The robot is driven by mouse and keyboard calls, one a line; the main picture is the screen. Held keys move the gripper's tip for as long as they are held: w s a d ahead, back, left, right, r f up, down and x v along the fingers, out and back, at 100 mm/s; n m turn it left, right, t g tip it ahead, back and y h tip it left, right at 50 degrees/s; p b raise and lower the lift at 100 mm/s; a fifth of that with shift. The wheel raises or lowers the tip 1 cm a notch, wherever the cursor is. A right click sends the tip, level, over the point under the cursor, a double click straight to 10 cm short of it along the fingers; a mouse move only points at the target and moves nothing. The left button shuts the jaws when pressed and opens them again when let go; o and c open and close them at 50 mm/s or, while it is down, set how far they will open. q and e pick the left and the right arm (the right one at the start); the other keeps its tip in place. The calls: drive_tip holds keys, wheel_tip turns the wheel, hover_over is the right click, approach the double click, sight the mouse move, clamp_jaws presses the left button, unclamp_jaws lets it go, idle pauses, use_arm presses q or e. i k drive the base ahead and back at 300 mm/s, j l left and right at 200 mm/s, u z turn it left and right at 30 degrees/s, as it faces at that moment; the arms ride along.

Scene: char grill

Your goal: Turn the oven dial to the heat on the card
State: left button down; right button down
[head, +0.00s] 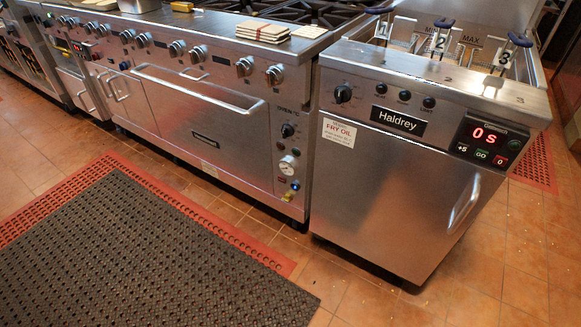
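The range oven (215,120) stands left of centre with its steel door shut. On the narrow panel to the right of the door is a black oven dial (287,130); its markings are too small to read. A round white gauge (288,166) sits below it. I cannot make out a card with a heat on it; a white notice (339,133) headed "FRY OIL" is on the fryer front, its smaller text unreadable. Neither of my grippers is in view.
A Haldrey fryer (390,190) with a red "0 s" display (484,135) stands to the right, with numbered basket handles on top. Several burner knobs (244,67) line the range. Flat tan pieces (262,31) lie on its top. A dark mat (140,260) covers floor in front.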

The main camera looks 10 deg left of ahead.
sight(287, 130)
drive_tip(key=i+j+z, duration=0.1)
drive_tip(key=i+j, duration=0.4)
drive_tip(key=i, duration=0.25)
drive_tip(key=i+j, duration=0.6)
drive_tip(key=i+l+z, duration=0.05)
drive_tip(key=i, duration=0.05)
